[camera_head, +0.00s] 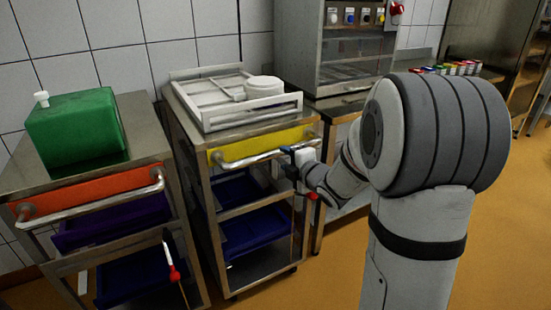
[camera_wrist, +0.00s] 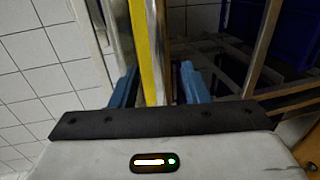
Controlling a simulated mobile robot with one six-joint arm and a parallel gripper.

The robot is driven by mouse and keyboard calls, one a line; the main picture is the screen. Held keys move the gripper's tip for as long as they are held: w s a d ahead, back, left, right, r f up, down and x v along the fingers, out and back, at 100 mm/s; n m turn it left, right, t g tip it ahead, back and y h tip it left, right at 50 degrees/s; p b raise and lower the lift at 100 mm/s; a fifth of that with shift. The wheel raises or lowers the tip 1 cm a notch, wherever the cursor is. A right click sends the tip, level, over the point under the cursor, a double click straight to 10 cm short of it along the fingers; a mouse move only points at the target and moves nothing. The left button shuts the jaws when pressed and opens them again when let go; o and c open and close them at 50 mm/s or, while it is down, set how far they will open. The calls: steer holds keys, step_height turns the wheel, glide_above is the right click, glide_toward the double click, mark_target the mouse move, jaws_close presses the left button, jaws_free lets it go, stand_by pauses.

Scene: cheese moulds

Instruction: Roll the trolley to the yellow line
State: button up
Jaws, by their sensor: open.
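A steel trolley (camera_head: 205,210) with a yellow front panel (camera_head: 240,147) stands in the middle of the head view. A tubular handle (camera_head: 250,160) runs along its front. My gripper (camera_head: 291,160) is at the right end of this handle, with its jaws open. In the wrist view, the blue fingers of my gripper (camera_wrist: 157,86) stand apart, with the yellow panel (camera_wrist: 139,35) and a pale metal bar between or just beyond them. I cannot tell whether a finger touches the handle. No yellow line can be made out in either view.
A white tray (camera_head: 215,117) with a round white mould (camera_head: 263,87) lies on the trolley; blue crates (camera_head: 250,230) sit below. A second trolley with an orange panel (camera_head: 95,188) and green box (camera_head: 75,130) stands left. A steel counter is behind right. Orange floor (camera_head: 500,240) is clear at right.

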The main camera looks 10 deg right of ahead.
mark_target(278, 155)
steer(key=x, duration=0.6)
steer(key=shift+c, duration=0.3)
jaws_close()
